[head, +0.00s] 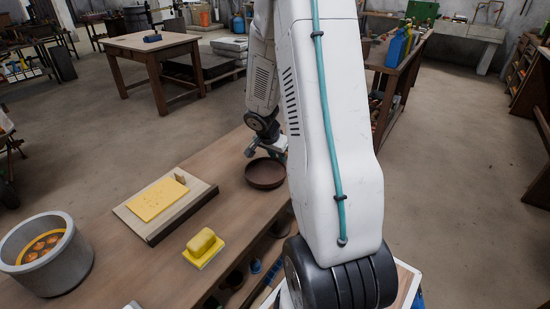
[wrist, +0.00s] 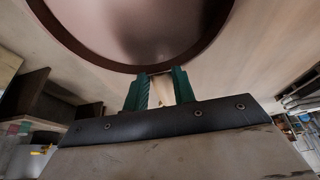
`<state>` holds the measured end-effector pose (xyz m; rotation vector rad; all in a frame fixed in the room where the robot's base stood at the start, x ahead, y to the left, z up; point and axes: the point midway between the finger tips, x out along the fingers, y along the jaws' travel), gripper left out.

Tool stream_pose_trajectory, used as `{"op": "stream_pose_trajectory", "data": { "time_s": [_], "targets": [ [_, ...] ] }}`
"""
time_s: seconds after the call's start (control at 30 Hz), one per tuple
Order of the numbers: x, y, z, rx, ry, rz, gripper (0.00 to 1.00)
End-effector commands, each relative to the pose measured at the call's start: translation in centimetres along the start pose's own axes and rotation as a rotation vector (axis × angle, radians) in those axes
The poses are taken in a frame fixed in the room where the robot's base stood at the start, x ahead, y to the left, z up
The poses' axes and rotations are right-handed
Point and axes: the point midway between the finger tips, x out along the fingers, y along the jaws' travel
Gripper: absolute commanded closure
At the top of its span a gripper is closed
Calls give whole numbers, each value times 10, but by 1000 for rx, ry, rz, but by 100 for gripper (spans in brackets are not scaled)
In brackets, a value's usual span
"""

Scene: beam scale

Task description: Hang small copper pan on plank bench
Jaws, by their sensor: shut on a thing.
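The small copper pan (head: 265,174) is a round, shallow, dark brown dish at the far end of the plank bench (head: 150,262). I cannot tell whether it rests on the bench or is held just above it. My gripper (head: 277,150) is at the pan's far side, partly hidden behind my arm. In the wrist view the pan (wrist: 140,25) fills the top with its pale pinkish round face and dark rim. The green fingers of my gripper (wrist: 160,84) meet the pan's near rim and are shut on it. The exact grip point is hard to see.
On the bench are a board with a yellow sheet (head: 157,199), a yellow block on a yellow pad (head: 204,247) and a grey pot with orange pieces (head: 45,255). A wooden table (head: 152,42) stands behind. Open floor lies between.

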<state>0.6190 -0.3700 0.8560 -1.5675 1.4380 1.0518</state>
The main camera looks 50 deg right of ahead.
Motion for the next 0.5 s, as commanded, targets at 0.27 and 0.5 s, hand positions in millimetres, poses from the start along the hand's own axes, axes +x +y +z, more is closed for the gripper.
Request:
{"op": "stream_pose_trajectory", "data": {
  "time_s": [0.27, 0.5],
  "targets": [
    [16, 4, 2, 9, 1, 2, 100],
    [17, 4, 2, 8, 1, 3, 63]
  ]
}}
